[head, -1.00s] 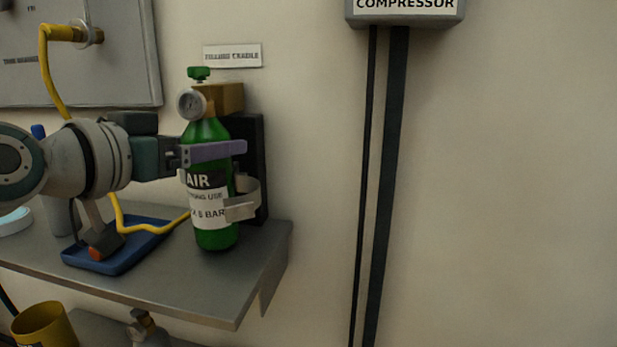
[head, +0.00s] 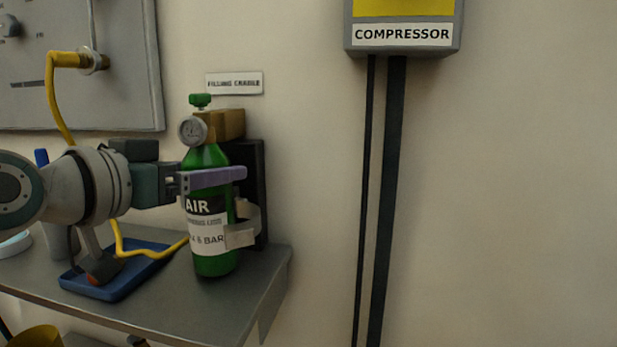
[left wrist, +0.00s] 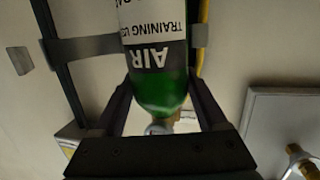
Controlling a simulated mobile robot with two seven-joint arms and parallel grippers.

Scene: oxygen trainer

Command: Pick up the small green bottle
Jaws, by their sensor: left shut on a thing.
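The small green bottle (head: 213,262) stands upright at the filling cradle (head: 258,165), above the right end of the grey shelf. It has a white and black AIR label, a round gauge and a green knob on top. My left gripper (head: 213,178) is shut on the bottle's upper body, one finger across its front. The cradle's metal clip (head: 241,236) still reaches around the bottle's side. In the left wrist view the bottle (left wrist: 158,85) sits upside down between both fingers of the left gripper (left wrist: 160,105). My right gripper is not in view.
A blue tray (head: 75,284) with a yellow hose (head: 133,252) over it lies left of the bottle on the grey shelf (head: 215,310). A panel (head: 125,100) hangs behind.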

